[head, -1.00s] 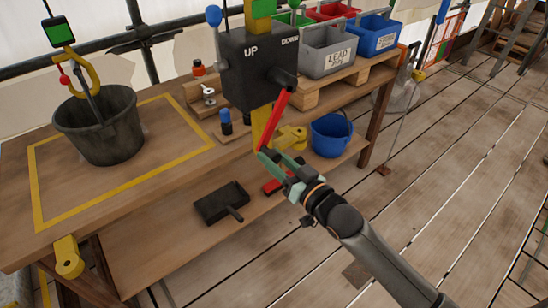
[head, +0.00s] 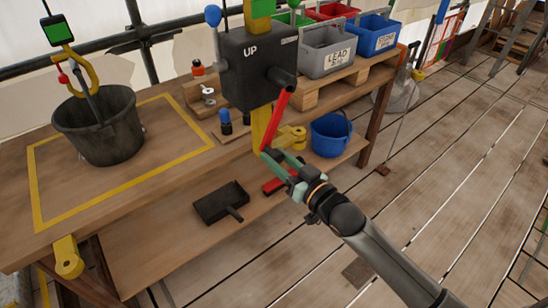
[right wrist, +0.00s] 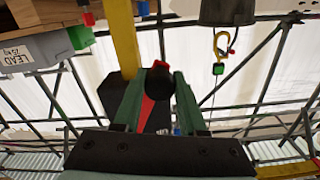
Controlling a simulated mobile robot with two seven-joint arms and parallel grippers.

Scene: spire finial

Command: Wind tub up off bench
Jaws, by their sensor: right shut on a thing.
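The black tub (head: 102,130) stands upright on the bench (head: 150,190), inside a yellow outlined square. Its raised handle meets a yellow hook (head: 92,72) with a red latch, below a green-faced block (head: 58,32). The tub (right wrist: 228,10) and hook (right wrist: 220,45) also show in the right wrist view. A dark winch box (head: 252,68) marked UP has a red crank (head: 276,118) slanting down to the left. My right gripper (head: 272,158) is shut at the crank's lower end; in the right wrist view its green fingers (right wrist: 160,88) flank a dark grip. My left gripper is not in view.
A blue bucket (head: 331,135) and a dark pan (head: 221,203) sit on the lower shelf. Grey (head: 330,52) and blue (head: 375,36) bins stand on a pallet behind the winch. Plank floor (head: 450,190) is open at right.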

